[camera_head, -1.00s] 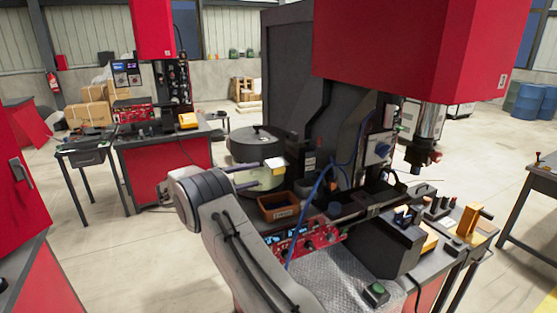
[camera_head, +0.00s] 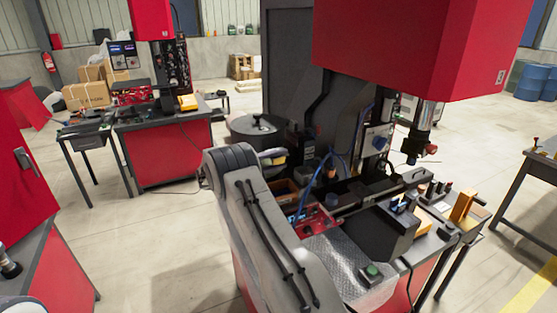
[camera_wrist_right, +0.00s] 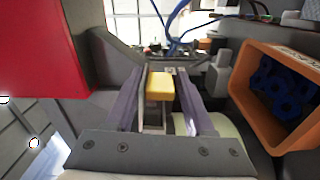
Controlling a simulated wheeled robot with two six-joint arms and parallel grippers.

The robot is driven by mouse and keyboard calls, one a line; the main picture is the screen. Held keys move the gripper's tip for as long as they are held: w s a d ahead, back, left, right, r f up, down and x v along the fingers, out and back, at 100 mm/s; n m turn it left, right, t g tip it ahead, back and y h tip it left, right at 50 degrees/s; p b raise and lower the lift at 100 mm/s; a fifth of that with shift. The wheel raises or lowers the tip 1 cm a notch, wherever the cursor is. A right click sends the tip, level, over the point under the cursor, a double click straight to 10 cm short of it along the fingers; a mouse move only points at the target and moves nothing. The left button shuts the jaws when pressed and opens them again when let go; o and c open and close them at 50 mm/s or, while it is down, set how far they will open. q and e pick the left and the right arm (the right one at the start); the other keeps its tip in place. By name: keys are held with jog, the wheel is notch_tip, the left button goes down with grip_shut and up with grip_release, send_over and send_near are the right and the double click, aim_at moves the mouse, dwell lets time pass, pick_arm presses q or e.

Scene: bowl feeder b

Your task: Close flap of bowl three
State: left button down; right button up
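My right arm reaches in across the front of the machine in the head view and hides its own gripper and most of the feeder there. In the right wrist view, the right gripper (camera_wrist_right: 161,70) has its two fingers apart with a yellow block (camera_wrist_right: 160,87) between them. The block nearly fills the gap; whether the fingers press on it is unclear. A pale green curved surface (camera_wrist_right: 222,138) shows beneath the right finger. A grey round bowl with a dark knobbed lid (camera_head: 254,128) stands behind my arm. I cannot tell which part is the flap of bowl three.
An orange bin (camera_wrist_right: 243,90) with blue parts stands close right of the gripper in the wrist view. The tall dark machine column (camera_head: 290,75) and its red head (camera_head: 400,50) rise beside the arm. Blue hoses (camera_head: 318,185) hang nearby. Open floor lies left.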

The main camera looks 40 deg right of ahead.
grip_shut()
